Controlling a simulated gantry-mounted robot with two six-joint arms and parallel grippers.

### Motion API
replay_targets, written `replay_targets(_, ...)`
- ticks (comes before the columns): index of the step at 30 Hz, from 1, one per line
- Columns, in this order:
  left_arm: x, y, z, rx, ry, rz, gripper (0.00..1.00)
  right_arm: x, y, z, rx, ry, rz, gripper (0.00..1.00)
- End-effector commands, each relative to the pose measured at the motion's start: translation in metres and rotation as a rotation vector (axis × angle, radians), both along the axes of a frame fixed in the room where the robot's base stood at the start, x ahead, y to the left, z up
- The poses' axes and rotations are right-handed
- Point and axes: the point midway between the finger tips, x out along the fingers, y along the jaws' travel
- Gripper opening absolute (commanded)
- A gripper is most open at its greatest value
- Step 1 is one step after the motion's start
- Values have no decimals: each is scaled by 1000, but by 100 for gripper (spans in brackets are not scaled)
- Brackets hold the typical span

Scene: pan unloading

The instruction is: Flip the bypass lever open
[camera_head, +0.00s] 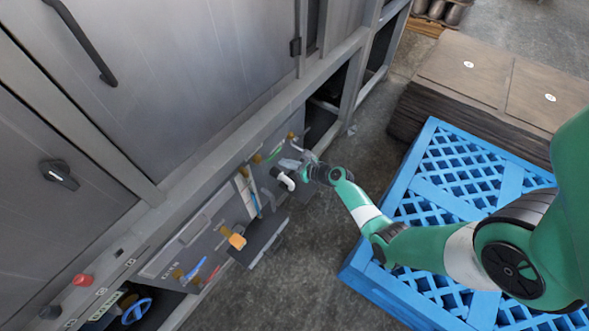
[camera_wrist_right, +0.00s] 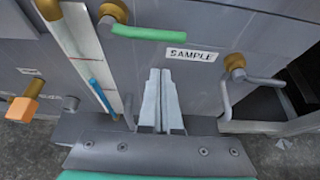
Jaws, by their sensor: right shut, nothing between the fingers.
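No label that I can read says bypass, so I cannot tell which lever is the bypass lever. Several levers sit on the low grey panel. A green lever (camera_head: 275,152) shows again near the top of the right wrist view (camera_wrist_right: 142,33). A grey bent lever (camera_wrist_right: 256,80) is on a brass hub to the right of the "SAMPLE" label (camera_wrist_right: 191,54). My right gripper (camera_head: 290,163) is at the panel, its fingers (camera_wrist_right: 161,78) shut and empty, below the green lever and left of the grey one. My left gripper is not in view.
A clear tube with a blue strip (camera_wrist_right: 101,96) stands left of my fingers. A blue pallet (camera_head: 462,160) lies behind my right arm.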

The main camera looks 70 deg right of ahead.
Motion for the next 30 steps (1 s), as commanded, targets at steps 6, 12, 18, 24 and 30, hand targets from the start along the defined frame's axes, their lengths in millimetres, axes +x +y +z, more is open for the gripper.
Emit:
replay_targets(6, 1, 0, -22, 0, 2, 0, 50, 31, -9, -4, -3, -3, 1, 0)
replay_targets(12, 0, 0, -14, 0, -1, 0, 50, 24, -7, 20, -1, -2, -1, 0)
replay_targets(18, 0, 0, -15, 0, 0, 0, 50, 23, -6, 24, 0, 0, -1, 0)
replay_targets(24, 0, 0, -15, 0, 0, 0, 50, 23, -6, 23, 0, 0, -1, 0)
replay_targets(30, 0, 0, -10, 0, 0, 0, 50, 23, -6, 26, -17, 4, 0, 0)
